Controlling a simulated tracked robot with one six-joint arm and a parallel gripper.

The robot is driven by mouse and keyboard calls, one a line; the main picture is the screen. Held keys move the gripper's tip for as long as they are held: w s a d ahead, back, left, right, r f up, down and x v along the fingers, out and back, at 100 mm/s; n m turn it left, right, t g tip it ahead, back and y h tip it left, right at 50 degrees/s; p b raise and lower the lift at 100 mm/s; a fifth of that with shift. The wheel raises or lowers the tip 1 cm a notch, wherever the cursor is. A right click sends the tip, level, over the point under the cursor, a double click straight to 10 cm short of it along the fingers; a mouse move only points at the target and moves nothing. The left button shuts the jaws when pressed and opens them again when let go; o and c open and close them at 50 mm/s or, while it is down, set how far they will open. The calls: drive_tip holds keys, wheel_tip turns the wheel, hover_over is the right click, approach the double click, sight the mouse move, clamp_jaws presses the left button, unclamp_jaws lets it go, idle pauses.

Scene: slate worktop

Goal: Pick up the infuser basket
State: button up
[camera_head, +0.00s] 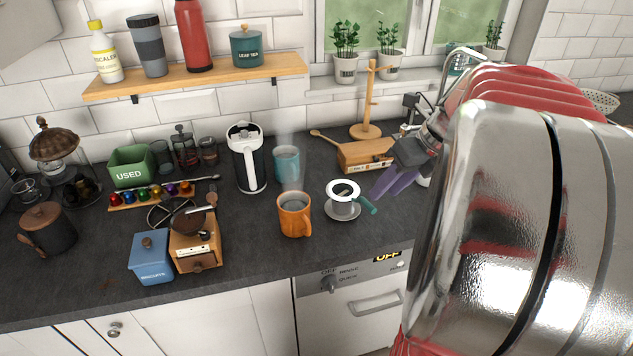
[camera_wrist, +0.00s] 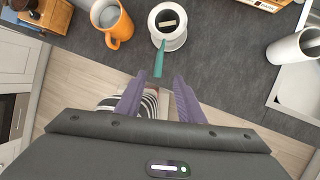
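The infuser basket (camera_head: 343,207), as I take it, has a grey body, a wide white rim and a teal handle. It sits on a small grey dish (camera_head: 331,216) on the worktop. In the wrist view, the basket (camera_wrist: 152,24) is seen from above at top centre. Its teal handle (camera_wrist: 159,58) points down the picture, toward the space between my fingers. My gripper (camera_head: 381,188) has purple fingers and is to the right of the basket in the head view. In the wrist view, my gripper (camera_wrist: 160,78) is open, with nothing between its fingers.
An orange mug (camera_head: 294,217) stands left of the basket, with a teal mug (camera_head: 286,165) behind it. A wooden box (camera_head: 362,157) and mug tree (camera_head: 366,130) stand behind. A white cup (camera_wrist: 290,48) shows at right in the wrist view. The worktop's front edge is close.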

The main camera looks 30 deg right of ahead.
sight(369, 203)
drive_tip(key=shift+x, duration=1.85)
drive_tip(key=shift+x, duration=2.6)
drive_tip(key=shift+w+a+r, duration=0.1)
drive_tip(key=shift+a, duration=0.05)
drive_tip(key=shift+c, duration=0.5)
clamp_jaws()
